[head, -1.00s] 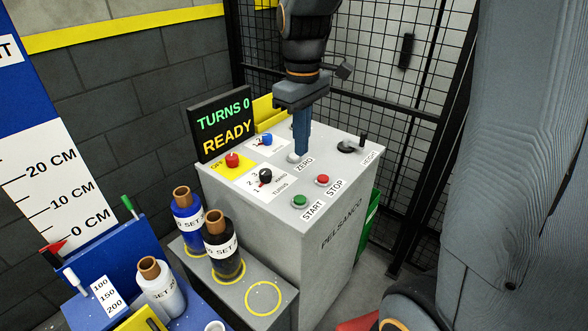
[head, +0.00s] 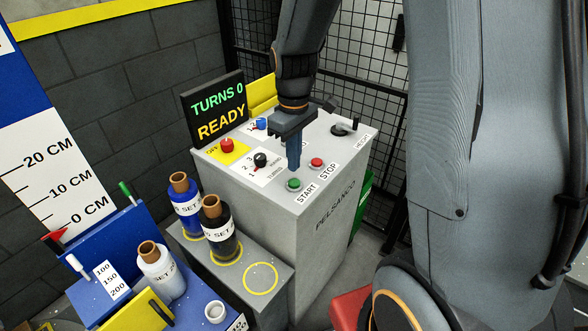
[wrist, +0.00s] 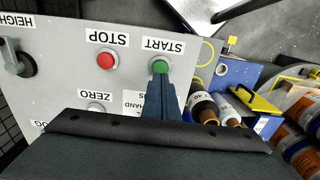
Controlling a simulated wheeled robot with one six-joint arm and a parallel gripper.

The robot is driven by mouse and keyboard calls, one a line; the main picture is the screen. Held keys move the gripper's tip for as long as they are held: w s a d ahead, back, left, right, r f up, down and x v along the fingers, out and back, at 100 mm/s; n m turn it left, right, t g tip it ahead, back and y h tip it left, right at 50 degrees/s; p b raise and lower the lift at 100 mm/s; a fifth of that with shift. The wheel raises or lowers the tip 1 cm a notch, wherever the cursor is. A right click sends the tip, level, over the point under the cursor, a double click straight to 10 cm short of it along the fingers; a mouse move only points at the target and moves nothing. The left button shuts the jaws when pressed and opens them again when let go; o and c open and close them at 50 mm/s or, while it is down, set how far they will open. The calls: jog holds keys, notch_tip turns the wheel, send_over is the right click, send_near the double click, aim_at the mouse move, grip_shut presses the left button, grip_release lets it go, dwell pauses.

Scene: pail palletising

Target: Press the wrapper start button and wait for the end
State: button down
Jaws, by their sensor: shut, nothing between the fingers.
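The grey wrapper control box (head: 262,189) has a green START button (head: 294,184) and a red STOP button (head: 317,162) on its top. My gripper (head: 294,166) is shut and empty, fingers pointing down just behind the green button. In the wrist view the fingertips (wrist: 160,84) are right beside the green button (wrist: 160,67), partly overlapping its near edge. I cannot tell whether they touch it. The display (head: 214,108) reads TURNS 0 and READY. The ZERO button (wrist: 96,107) is partly hidden in the wrist view.
A red knob (head: 227,145), a black turns knob (head: 261,159), a blue knob (head: 261,123) and a height lever (head: 341,129) also stand on the panel. Bottles, including a blue one (head: 185,204), stand on a lower ledge. A black mesh fence (head: 370,97) closes the back.

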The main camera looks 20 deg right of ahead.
aim_at(294, 181)
jog(key=shift+f+p, duration=0.55)
jog(key=shift+f, duration=1.6)
